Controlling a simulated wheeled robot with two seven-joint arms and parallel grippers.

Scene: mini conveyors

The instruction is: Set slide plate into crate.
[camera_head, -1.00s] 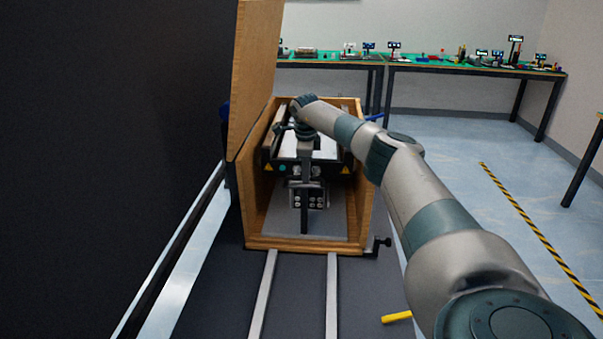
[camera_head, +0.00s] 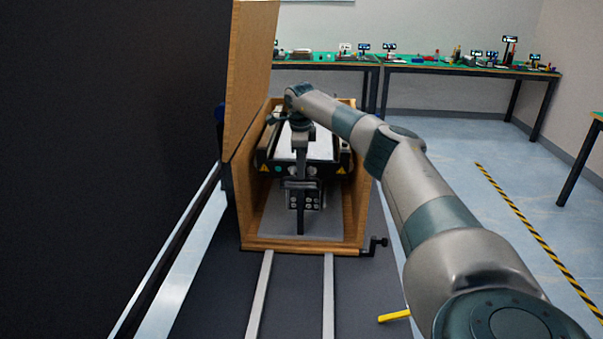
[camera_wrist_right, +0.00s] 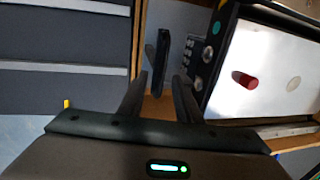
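The wooden crate (camera_head: 368,205) stands open at the front, with a mini conveyor (camera_head: 322,149) inside. The conveyor's pale top also shows in the right wrist view (camera_wrist_right: 275,60). My right gripper (camera_head: 300,215) reaches down into the crate, in front of the conveyor's button panel. In the right wrist view its two fingers (camera_wrist_right: 162,75) stand apart. A narrow dark upright piece (camera_wrist_right: 163,55), possibly the slide plate, shows beyond and between the fingertips, with a gap visible on both sides. In the head view the gripper hides most of it. My left gripper is not in view.
A tall wooden panel (camera_head: 250,75) rises at the crate's left. Two light rails (camera_head: 329,290) run from the crate towards me. A crank (camera_head: 376,246) sticks out at its right front corner. A yellow bar (camera_head: 394,316) lies right of the rails. Workbenches (camera_head: 440,68) stand at the back.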

